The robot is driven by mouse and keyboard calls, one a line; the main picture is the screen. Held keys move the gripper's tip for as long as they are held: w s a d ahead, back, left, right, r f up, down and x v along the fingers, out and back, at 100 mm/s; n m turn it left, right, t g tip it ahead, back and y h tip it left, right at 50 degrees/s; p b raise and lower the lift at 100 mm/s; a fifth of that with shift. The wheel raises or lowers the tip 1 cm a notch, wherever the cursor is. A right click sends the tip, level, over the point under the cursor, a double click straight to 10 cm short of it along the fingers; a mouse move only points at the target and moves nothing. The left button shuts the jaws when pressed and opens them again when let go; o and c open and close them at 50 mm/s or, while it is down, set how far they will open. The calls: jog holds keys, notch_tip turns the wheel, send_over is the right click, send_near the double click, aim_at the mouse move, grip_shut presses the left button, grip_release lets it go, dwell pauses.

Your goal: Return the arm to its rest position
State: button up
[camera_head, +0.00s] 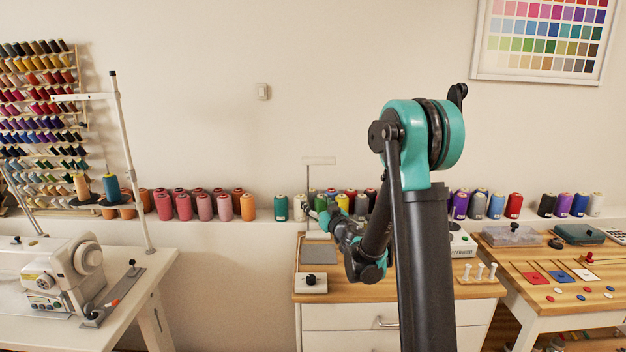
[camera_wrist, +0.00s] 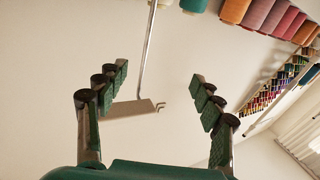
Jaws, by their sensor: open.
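My gripper (camera_wrist: 160,80) is open in the wrist view, its two dark green segmented fingers spread apart with nothing held between them. A pale wall fills most of the space beyond them. In the head view my arm rises at the right of centre, bends at a teal joint, and folds down and away over the wooden-topped cabinet (camera_head: 345,291). The gripper end is small there and partly hidden by my own arm, near the row of spools.
A thin metal stand (camera_head: 307,190) rises beside the gripper; its rod shows in the wrist view (camera_wrist: 149,50). Thread spools (camera_head: 183,207) line the ledge. A sewing machine (camera_head: 55,275) stands left, a worktable (camera_head: 560,294) right. A small black-knobbed box (camera_head: 311,284) sits on the cabinet.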

jog(key=s+d+r+m+h, duration=0.1)
jog(key=s+d+m+h, duration=0.15)
jog(key=d, duration=0.25)
jog(key=s+d+r+m+h, duration=0.1)
jog(key=d+m+h, duration=0.1)
jog(key=d+h, duration=0.3)
jog(key=s+d+f+m+g+h, duration=0.3)
jog(key=s+d+f, duration=0.1)
jog(key=s+d, duration=0.5)
jog(key=s+f+n+g+y, duration=0.1)
jog(key=s+f+g, duration=0.3)
jog(key=s, duration=0.9)
jog(key=s+f+n+g+y, duration=0.1)
jog(key=s+f+g, duration=0.4)
jog(key=s+f, duration=0.6)
jog(key=shift+s+a, duration=0.2)
jog(key=shift+s, duration=0.65)
